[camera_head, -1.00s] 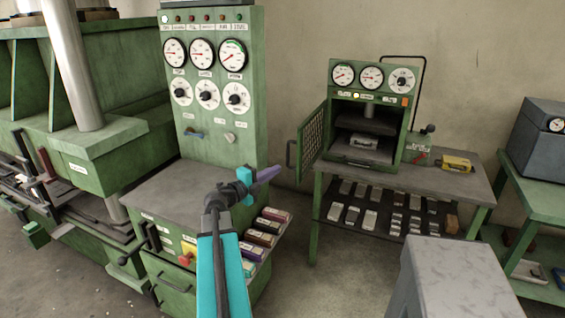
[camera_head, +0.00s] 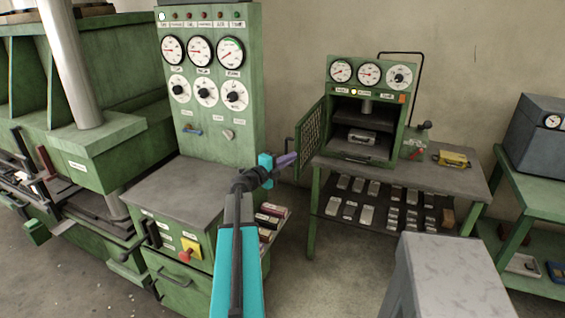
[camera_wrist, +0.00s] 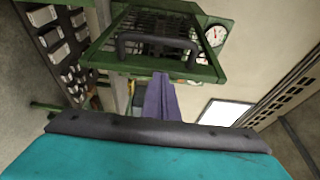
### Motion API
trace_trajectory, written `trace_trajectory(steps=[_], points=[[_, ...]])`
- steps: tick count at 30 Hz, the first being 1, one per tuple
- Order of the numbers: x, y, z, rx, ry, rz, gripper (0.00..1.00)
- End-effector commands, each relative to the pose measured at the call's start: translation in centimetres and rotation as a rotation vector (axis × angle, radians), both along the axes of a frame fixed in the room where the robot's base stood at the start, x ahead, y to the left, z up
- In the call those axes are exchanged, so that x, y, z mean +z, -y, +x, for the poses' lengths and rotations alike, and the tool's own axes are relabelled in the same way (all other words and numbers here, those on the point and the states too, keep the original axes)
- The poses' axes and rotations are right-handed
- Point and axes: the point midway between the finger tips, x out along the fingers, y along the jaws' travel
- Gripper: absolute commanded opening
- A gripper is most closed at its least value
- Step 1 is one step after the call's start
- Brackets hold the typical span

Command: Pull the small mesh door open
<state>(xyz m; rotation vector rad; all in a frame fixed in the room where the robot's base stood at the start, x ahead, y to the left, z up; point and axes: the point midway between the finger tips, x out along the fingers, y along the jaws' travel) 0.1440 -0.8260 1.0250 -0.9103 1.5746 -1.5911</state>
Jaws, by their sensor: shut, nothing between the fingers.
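The small mesh door (camera_head: 312,135) stands swung out at the left side of the small green press cabinet (camera_head: 331,73), whose inside is exposed. In the wrist view the mesh door (camera_wrist: 155,28) shows a green frame with a dark bar handle (camera_wrist: 157,40) across it. My gripper (camera_head: 292,158) has purple fingers and is shut and empty. In the head view its tip overlaps the area by the door's handle. In the wrist view the gripper (camera_wrist: 160,80) points at the door's lower edge, and the handle is not between the fingers.
The tall green gauge panel (camera_head: 212,140) and its console (camera_head: 175,188) stand left of my arm. The cabinet sits on a table (camera_head: 440,180) with a shelf of metal blocks below. A grey block (camera_head: 445,270) is at the front right.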

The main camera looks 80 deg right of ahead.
Motion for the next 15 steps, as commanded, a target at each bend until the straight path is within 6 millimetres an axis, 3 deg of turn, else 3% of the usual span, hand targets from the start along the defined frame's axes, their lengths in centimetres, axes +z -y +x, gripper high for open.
trace_trajectory(steps=[6,15], points=[[0.2,1.5,1.8,0.004,0.000,0.000,0.00],[0.1,2.4,2.8,0.002,0.000,0.000,0.00]])
